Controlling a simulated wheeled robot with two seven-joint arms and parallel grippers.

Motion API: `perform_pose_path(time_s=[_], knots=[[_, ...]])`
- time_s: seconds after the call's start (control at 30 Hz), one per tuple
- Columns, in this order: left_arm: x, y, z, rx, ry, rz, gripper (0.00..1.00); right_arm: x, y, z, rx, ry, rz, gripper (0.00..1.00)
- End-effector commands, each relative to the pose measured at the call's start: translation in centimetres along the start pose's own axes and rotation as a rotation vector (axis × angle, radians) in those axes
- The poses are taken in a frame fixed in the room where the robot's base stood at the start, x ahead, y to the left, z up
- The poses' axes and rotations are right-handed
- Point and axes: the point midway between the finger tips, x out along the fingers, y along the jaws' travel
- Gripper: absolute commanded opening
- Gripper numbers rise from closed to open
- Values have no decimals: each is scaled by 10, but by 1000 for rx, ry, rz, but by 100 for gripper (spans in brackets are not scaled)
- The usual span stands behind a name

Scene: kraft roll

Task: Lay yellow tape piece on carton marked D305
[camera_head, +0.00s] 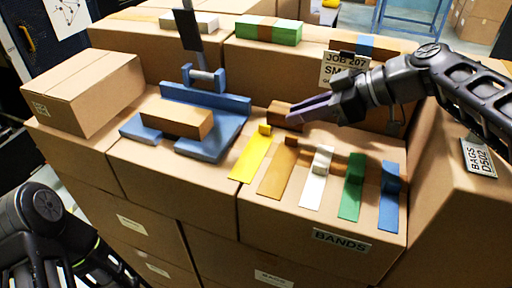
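The yellow tape piece (250,160) lies as a flat strip with a raised tab at its far end, leftmost in a row of coloured strips on the BANDS carton. My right gripper (291,115) reaches in from the right, just beyond the row, with its fingertips beside a small brown block (283,110). I cannot tell whether it touches that block or how far its fingers are apart. No D305 marking is readable. A small plain carton (180,121) sits in a blue fixture (213,147). My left arm shows at lower left; its gripper is not visible.
Brown, white, green and blue strips (390,200) lie right of the yellow one. A larger carton (85,90) stands at left. A job sign (343,70) stands behind. A carton labelled BAGS D502 (478,155) is at right. Banded blocks (268,30) lie at the back.

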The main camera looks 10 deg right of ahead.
Motion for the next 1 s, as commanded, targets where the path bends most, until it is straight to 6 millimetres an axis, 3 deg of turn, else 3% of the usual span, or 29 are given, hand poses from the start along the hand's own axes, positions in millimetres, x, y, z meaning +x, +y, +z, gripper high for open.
perform_pose_path(time_s=[0.2,0.63,0.8,1.0], knots=[[-6,2,1,-1,-2,-2,0,21,-1,-1,0,-1,-3,18],[-11,3,1,-2,-3,-3,0,30,-2,-1,2,-1,-4,18],[-25,8,3,-5,-7,-8,0,53,-5,-2,3,-3,-5,18],[-27,8,4,-7,-9,-10,0,75,-4,1,2,-1,-3,18]])
